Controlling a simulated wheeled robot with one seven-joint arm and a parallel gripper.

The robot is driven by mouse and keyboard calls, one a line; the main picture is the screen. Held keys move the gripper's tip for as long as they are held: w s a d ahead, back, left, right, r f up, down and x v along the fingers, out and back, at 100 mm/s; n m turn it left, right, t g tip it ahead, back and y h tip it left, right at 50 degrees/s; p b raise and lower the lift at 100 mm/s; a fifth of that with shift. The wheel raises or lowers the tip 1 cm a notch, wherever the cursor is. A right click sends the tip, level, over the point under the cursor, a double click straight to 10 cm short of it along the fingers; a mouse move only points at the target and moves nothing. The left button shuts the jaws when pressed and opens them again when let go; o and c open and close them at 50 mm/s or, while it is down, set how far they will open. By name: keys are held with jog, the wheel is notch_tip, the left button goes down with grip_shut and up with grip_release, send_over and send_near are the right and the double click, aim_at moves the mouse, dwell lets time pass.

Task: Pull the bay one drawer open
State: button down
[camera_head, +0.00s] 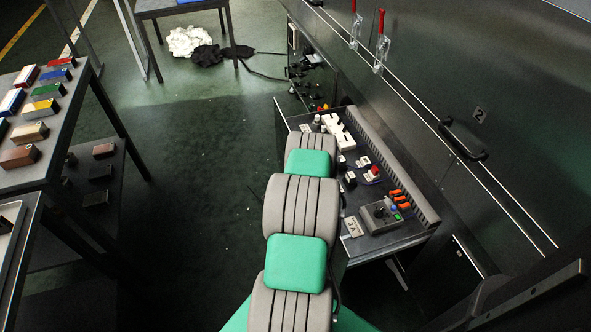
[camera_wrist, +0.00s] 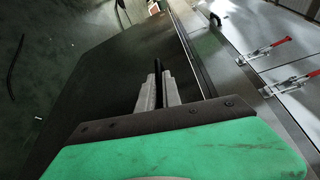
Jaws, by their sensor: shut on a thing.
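In the head view a dark drawer-like unit (camera_head: 395,246) juts out from the long dark cabinet, carrying switches, terminals and a grey control box (camera_head: 380,216). I cannot read a bay number on it. My arm covers its front side, so my gripper is hidden there. In the wrist view my gripper (camera_wrist: 158,88) is shut on a thin black bar (camera_wrist: 158,72), which looks like a handle, in front of a broad dark panel (camera_wrist: 95,85). How the bar joins the panel cannot be made out.
The cabinet front (camera_head: 430,75) has red-handled clamps (camera_head: 383,48) and a black handle (camera_head: 462,138) by a label "2". A rack of coloured blocks (camera_head: 48,160) stands at left. White cloth (camera_head: 188,40) and black cloth lie on the floor at the back. The floor (camera_head: 190,160) between is clear.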

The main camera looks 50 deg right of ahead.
jog(key=c, duration=1.5)
grip_release()
jog(key=shift+c, duration=0.2)
jog(key=v, duration=0.7)
jog(key=shift+s+a+b, duration=0.2)
jog(key=shift+a+b, duration=0.1)
jog(key=shift+b, duration=0.1)
